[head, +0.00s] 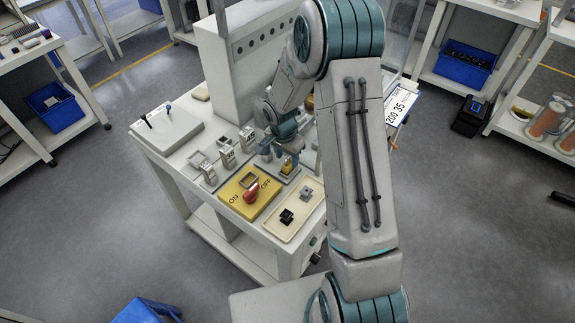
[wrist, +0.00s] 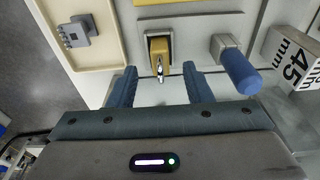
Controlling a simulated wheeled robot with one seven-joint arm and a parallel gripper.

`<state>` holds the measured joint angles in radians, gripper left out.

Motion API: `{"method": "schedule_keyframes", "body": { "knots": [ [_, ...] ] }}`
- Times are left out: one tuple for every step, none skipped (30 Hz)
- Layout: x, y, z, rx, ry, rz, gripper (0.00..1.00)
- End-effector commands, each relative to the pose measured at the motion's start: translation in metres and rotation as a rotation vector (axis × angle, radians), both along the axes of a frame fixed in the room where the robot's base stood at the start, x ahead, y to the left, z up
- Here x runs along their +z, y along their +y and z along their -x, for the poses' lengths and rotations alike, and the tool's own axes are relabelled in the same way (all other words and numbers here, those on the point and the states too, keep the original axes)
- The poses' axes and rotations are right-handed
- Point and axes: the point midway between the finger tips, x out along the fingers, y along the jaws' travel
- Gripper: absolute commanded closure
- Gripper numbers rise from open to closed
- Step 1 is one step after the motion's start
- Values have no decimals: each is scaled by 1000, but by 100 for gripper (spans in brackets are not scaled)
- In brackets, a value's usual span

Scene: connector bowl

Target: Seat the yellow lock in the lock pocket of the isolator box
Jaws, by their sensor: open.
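The yellow isolator box (head: 240,198) sits on the bench with ON and OFF lettering and a red knob. A grey square frame (head: 249,180) is on its top; it looks like the lock pocket. The yellow lock (wrist: 159,45) stands in a dark-edged grey holder beside the box, its metal shackle toward my gripper. It also shows in the head view (head: 289,167). My gripper (wrist: 159,80) is open and empty. Its fingers are on either side of the lock's line, short of its body. In the head view my gripper (head: 277,152) is partly hidden by my arm.
A blue-handled part (wrist: 236,68) stands close to the right finger. Several grey fixtures (head: 226,150) and a tall grey cabinet (head: 230,60) stand behind.

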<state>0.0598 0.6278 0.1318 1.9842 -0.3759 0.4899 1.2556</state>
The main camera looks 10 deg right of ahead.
Motion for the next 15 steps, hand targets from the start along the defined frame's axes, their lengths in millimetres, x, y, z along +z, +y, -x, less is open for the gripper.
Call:
{"method": "schedule_keyframes", "body": {
  "knots": [
    [-4,-1,0,-1,4,-1,55],
    [-8,-2,0,-1,4,-1,55],
    [-13,-2,-1,1,4,0,55],
    [-16,-2,-1,0,4,0,55],
    [-19,-2,-1,0,4,0,55],
    [-22,-3,-2,0,3,0,55],
    [-24,-3,-2,0,1,0,55],
    [-26,-3,-2,1,1,0,55],
    [-27,-3,-2,1,1,1,55],
    [-28,-3,-2,1,1,1,55],
    [-28,-3,-2,1,1,1,55],
    [-29,-3,-2,1,1,1,55],
    [-29,-3,-2,0,0,0,55],
    [-29,-3,-2,0,0,0,55],
    [-29,-3,-2,0,0,0,55]
  ]
}}
